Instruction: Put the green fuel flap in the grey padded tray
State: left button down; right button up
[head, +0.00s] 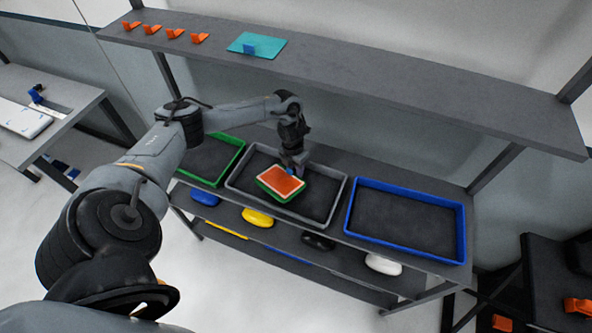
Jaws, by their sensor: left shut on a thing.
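The fuel flap (282,182) has a green edge and an orange face with a pale border. It is over the middle of the grey padded tray (318,202), tilted. I cannot tell whether it touches the padding. My left gripper (292,168) is shut on the flap at its far edge, where a small blue piece shows. The grey tray stands on the middle shelf, with dark padding inside, and its right part is bare. My right gripper is out of view.
A green-rimmed tray (238,157) stands left of the grey one, a blue-rimmed tray (462,232) right of it. An upper shelf (400,90) overhangs behind, holding orange clips (171,33) and a teal sheet (268,47). Yellow (257,218) and white (383,265) rounded parts lie below.

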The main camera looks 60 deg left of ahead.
pick_arm(q)
jog(key=c, duration=0.7)
grip_release()
jog(key=shift+c, duration=0.2)
jog(key=shift+r, duration=0.1)
